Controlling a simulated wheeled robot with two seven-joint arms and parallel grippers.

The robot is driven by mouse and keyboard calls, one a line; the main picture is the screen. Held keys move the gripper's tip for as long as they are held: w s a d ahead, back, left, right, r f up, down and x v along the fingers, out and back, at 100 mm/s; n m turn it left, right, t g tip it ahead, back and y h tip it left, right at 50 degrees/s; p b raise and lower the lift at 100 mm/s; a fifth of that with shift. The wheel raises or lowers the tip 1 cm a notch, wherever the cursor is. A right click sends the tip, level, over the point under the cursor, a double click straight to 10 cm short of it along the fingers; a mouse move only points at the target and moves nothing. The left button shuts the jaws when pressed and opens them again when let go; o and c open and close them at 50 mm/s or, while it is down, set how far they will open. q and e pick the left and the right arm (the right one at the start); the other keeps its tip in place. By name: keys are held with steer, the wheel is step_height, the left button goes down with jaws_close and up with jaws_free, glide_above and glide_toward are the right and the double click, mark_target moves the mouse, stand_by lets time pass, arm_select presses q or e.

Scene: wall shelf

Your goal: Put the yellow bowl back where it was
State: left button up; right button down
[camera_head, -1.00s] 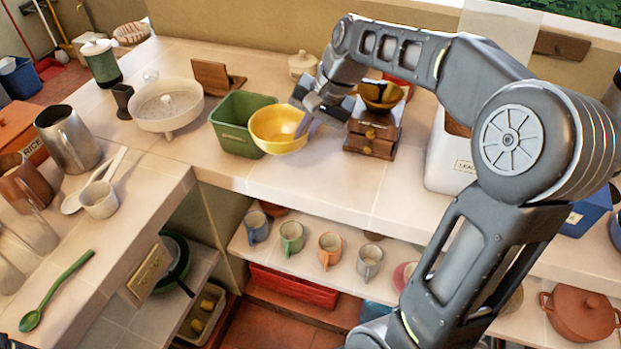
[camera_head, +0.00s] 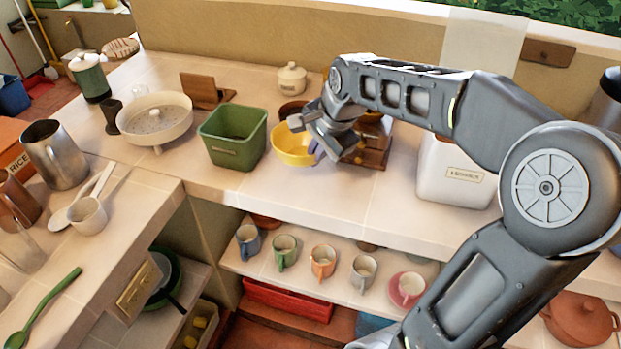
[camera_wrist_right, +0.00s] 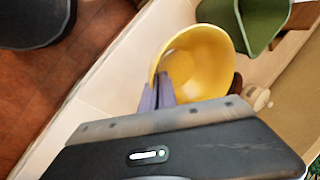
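The yellow bowl (camera_head: 291,147) is on the back counter side, just right of the green bin (camera_head: 233,138) in the head view. My right gripper (camera_head: 318,150) comes from the right and is at the bowl's right side. In the right wrist view, its two fingers (camera_wrist_right: 158,92) are closed on the rim of the yellow bowl (camera_wrist_right: 200,60). I cannot tell whether the bowl's base touches the counter. My left gripper is not in view.
A wooden grinder (camera_head: 374,142) stands just right of the bowl, partly hidden by my gripper. A dark reddish bowl (camera_head: 290,109) and a lidded white jar (camera_head: 291,78) are behind. A white canister (camera_head: 452,172) stands further right. The counter (camera_head: 300,195) in front is clear.

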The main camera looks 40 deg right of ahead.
mark_target(311, 188)
steer(key=shift+f, duration=1.65)
steer(key=shift+f, duration=1.9)
steer(key=c, duration=2.1)
jaws_free()
steer(key=shift+f, duration=0.2)
steer(key=shift+c, duration=0.2)
steer(key=o, duration=0.5)
steer(key=shift+c, duration=0.2)
steer(key=shift+r, duration=0.1)
